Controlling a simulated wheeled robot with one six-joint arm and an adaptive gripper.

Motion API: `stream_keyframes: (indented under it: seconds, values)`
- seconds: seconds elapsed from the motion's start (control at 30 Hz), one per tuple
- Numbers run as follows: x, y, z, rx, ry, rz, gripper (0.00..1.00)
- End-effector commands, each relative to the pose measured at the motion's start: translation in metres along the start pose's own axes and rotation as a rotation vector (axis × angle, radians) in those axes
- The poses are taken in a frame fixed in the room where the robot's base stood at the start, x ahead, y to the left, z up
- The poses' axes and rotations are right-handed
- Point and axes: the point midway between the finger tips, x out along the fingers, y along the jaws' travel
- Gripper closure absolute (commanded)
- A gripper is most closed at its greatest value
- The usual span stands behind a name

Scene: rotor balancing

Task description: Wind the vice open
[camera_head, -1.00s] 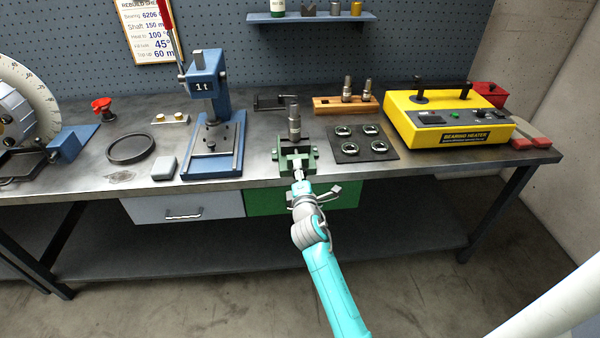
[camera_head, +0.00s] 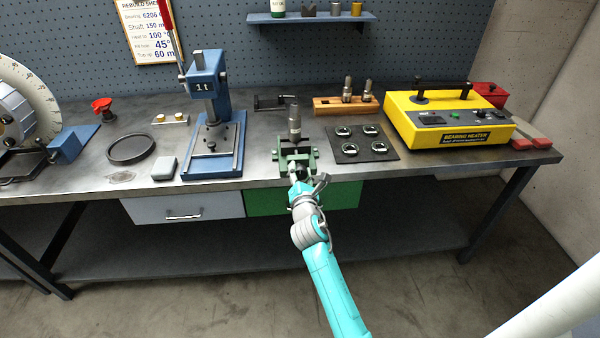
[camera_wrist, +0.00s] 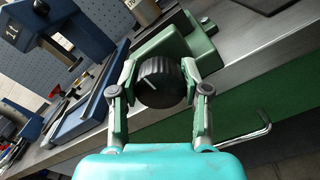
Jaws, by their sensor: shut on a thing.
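The green vice (camera_head: 297,158) stands at the front edge of the bench, with a grey stepped shaft (camera_head: 294,120) upright at it. In the wrist view the vice body (camera_wrist: 186,48) is tilted, and its black ribbed knob (camera_wrist: 159,82) with a white mark faces me. My gripper (camera_head: 296,178) reaches the front of the vice. In the wrist view my gripper (camera_wrist: 158,92) has one finger on each side of the knob, shut on it. The vice jaws are small in the head view, and I cannot tell the gap between them.
A blue press (camera_head: 210,130) stands left of the vice. A dark mat (camera_head: 362,157) with several bearings lies to the right, and a yellow bearing heater (camera_head: 445,125) beyond it. A wooden block (camera_head: 330,106) with shafts is behind. A drawer handle (camera_wrist: 245,135) sticks out below the bench edge.

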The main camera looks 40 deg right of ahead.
Motion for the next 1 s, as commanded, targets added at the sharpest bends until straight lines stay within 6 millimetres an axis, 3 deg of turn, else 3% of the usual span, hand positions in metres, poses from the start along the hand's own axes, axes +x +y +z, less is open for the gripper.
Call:
stream_keyframes:
  seconds: [0.57,0.6,0.7,1.0]
  values:
    - [-0.0002,-0.0004,-0.0013,-0.034,0.002,-0.001,0.89]
    - [-0.0002,-0.0004,-0.0013,-0.034,0.002,-0.001,0.49]
    - [-0.0002,-0.0003,-0.0011,-0.034,0.002,-0.001,0.28]
    - [-0.0007,-0.0002,-0.0006,-0.033,0.001,0.0,0.28]
